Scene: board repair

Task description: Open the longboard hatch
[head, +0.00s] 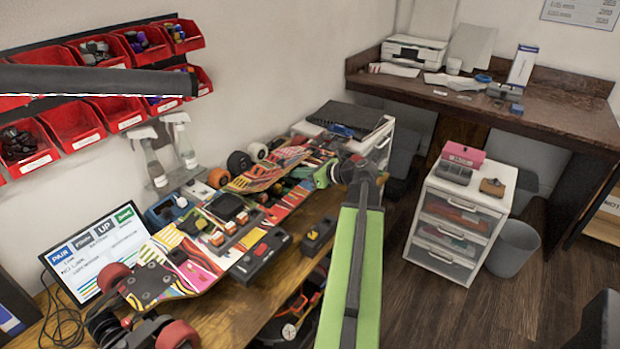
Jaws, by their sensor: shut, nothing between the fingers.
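The longboard (165,277) lies on the wooden workbench, with a bright multicoloured deck and red wheels at its near end. A dark rectangular panel (232,208) sits on the middle of the colourful deck area; it may be the hatch, and I cannot tell whether it is open. My green and black arm reaches up from the bottom of the view. My gripper (321,177) is at its far end, small and partly hidden by the wrist. It looks shut and empty, to the right of the panel, beside the boards' far end. I cannot tell whether it touches anything.
Black boxes (262,258) stand along the bench's front edge. Spray bottles (184,146), red parts bins (72,124) and a tilted screen (97,256) line the wall side.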

